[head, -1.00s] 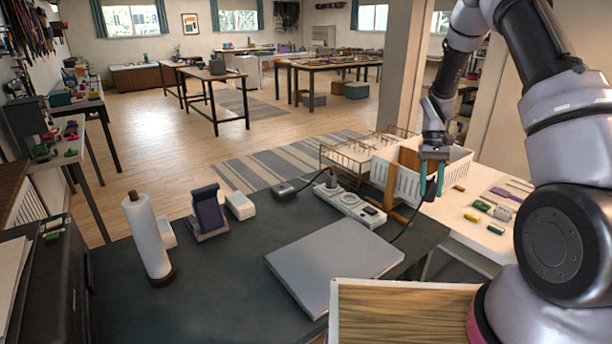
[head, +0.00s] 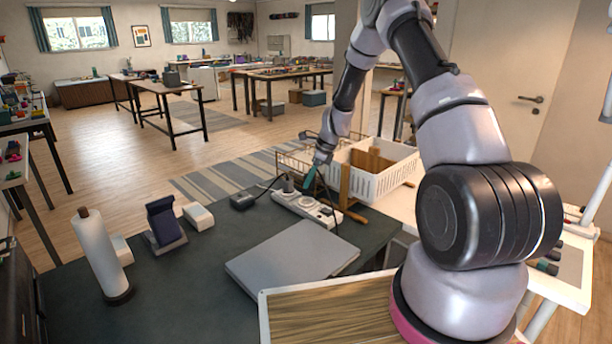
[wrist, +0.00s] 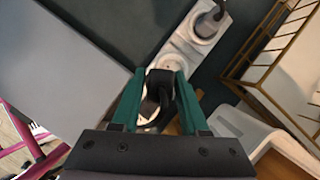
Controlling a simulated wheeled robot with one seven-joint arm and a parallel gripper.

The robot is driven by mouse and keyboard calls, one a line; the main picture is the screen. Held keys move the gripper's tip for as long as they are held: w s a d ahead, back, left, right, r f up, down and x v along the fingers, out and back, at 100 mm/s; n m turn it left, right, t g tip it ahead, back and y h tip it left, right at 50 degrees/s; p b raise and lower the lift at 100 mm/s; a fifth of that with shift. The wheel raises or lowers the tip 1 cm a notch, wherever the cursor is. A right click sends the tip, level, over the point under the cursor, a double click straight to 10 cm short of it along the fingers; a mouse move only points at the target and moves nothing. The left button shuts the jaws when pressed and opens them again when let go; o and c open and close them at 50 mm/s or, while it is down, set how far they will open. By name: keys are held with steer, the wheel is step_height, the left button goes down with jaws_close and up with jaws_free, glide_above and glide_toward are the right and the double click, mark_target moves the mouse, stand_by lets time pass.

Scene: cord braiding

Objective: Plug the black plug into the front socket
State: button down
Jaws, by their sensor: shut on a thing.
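The white power strip (head: 325,215) lies on the dark desk behind the grey laptop. A grey plug (head: 288,184) sits in its far socket; it also shows in the wrist view (wrist: 211,21). My gripper (head: 309,182) is over the strip, its teal fingers pointing down. In the wrist view my gripper (wrist: 160,84) is shut on the black plug (wrist: 159,88). A round socket (wrist: 172,65) shows just beyond the plug, partly hidden by it. White strip shows around the plug. I cannot tell whether the plug touches the strip.
The closed grey laptop (head: 293,262) lies in front of the strip. A black adapter box (head: 242,201) is to its left. A white basket (head: 378,182) and a wire rack (head: 293,161) stand close behind and right. A paper-towel roll (head: 100,255) stands far left.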

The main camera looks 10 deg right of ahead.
steer(key=shift+w+a+f+m+t+h, duration=0.1)
steer(key=shift+w+f+m+t+h, duration=0.35)
steer(key=shift+f+m, duration=0.65)
steer(key=shift+w+a+f+m+t+h, duration=0.1)
steer(key=shift+w+f+m+t, duration=0.1)
steer(key=shift+w+f+m, duration=0.65)
steer(key=shift+w+f+m+t+h, duration=0.25)
steer(key=shift+w+f+m+t, duration=0.1)
steer(key=shift+f+m, duration=0.95)
steer(key=shift+w+a, duration=0.1)
steer(key=shift+a, duration=0.05)
steer(key=shift+f, duration=0.55)
steer(key=c, duration=0.5)
jaws_free()
